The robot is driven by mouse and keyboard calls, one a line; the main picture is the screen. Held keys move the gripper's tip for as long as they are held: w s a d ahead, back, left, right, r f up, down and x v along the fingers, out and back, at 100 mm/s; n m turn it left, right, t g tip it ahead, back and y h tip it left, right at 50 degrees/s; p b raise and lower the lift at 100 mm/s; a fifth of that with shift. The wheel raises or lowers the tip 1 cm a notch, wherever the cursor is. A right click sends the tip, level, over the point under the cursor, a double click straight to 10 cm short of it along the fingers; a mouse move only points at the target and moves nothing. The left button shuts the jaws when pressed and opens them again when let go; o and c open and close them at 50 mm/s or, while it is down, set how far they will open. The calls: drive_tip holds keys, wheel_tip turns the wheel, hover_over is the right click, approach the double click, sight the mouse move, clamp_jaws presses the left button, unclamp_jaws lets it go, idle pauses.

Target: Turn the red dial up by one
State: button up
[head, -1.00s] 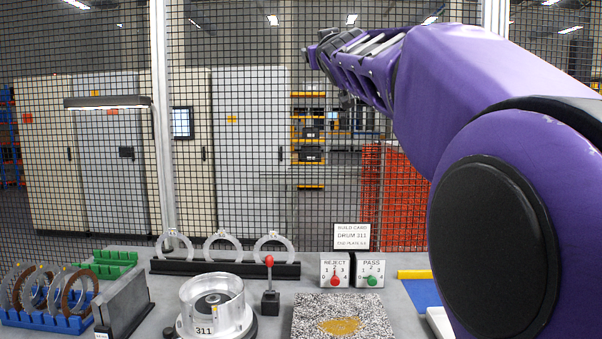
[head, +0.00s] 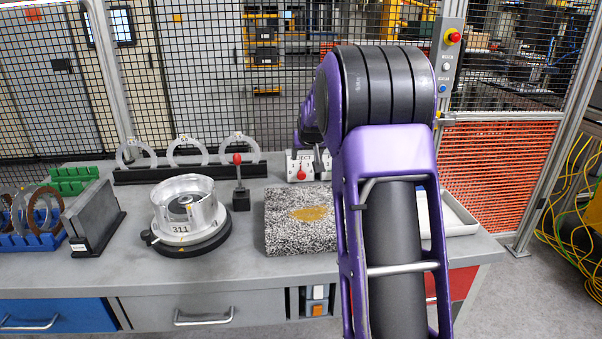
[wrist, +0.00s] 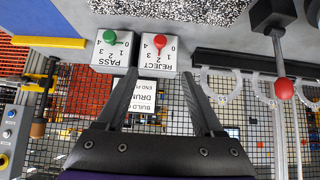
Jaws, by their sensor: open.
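The red dial (head: 301,174) is a round red knob on the white REJECT box at the back of the bench, partly hidden by my arm in the head view. In the wrist view, which is upside down, the red dial (wrist: 159,41) shows clearly with numbers around it. The green dial (wrist: 110,37) of the PASS box sits beside it. My gripper (wrist: 158,78) is open and empty, its two fingers pointing toward the boxes with the REJECT box between and beyond them. It does not appear to touch the dial. In the head view my arm hides most of the gripper.
A lever with a red ball (head: 237,159) stands left of the boxes, beside a rack of clear rings (head: 186,170). A speckled slab (head: 290,235) lies in front of the boxes. A metal drum (head: 184,205) marked 311 sits further left. A build card (wrist: 140,97) stands behind the boxes.

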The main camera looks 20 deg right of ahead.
sight(302, 173)
drive_tip(key=x, duration=1.7)
drive_tip(key=shift+w+d+f, duration=0.1)
drive_tip(key=shift+f, duration=0.15)
clamp_jaws()
